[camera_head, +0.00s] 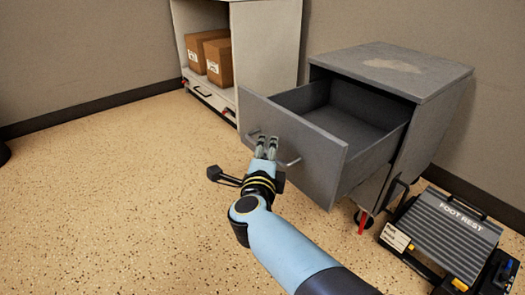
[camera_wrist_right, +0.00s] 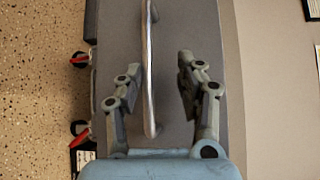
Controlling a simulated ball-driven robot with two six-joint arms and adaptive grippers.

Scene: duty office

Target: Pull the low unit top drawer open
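The low unit (camera_head: 440,82) is a grey cabinet on castors against the wall. Its top drawer (camera_head: 300,150) stands well out, and its inside looks empty. The drawer's bar handle (camera_head: 291,162) is on the front panel; it shows as a silver bar in the right wrist view (camera_wrist_right: 149,70). My right gripper (camera_head: 266,146) is at the handle. In the right wrist view, its fingers (camera_wrist_right: 158,78) are apart, with the bar between them and clear of both. My left gripper is in neither view.
A foot rest (camera_head: 455,230) lies on the floor right of the unit, near a castor with a red lever (camera_head: 362,224). A white cabinet (camera_head: 268,45) with cardboard boxes (camera_head: 218,62) stands behind.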

